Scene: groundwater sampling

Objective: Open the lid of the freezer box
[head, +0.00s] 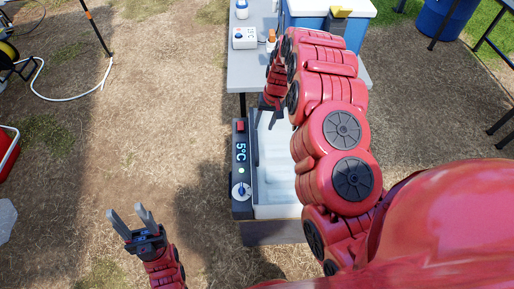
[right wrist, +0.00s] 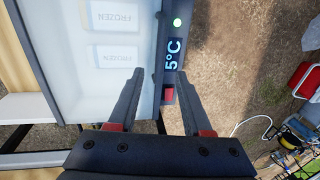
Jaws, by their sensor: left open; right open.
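The freezer box (head: 270,200) stands below my right arm in the head view. Its dark side panel (head: 241,165) carries a red switch, a "5°C" display, a green light and a knob. In the right wrist view its pale, see-through lid (right wrist: 100,80) looks shut, with hazy packs marked "FROZEN" showing beneath. My right gripper (right wrist: 160,75) is open and empty, its fingers near the lid's panel-side edge; I cannot tell whether they touch it. My right arm hides much of the box in the head view. My left gripper (head: 130,217) is open and empty, left of the box, over bare ground.
A grey table (head: 248,73) stands behind the box with a white device (head: 244,38) and a blue and white cooler (head: 302,9) on it. A blue barrel (head: 445,18) is at the back right. A red container (head: 8,150) is at the far left. Ground between is clear.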

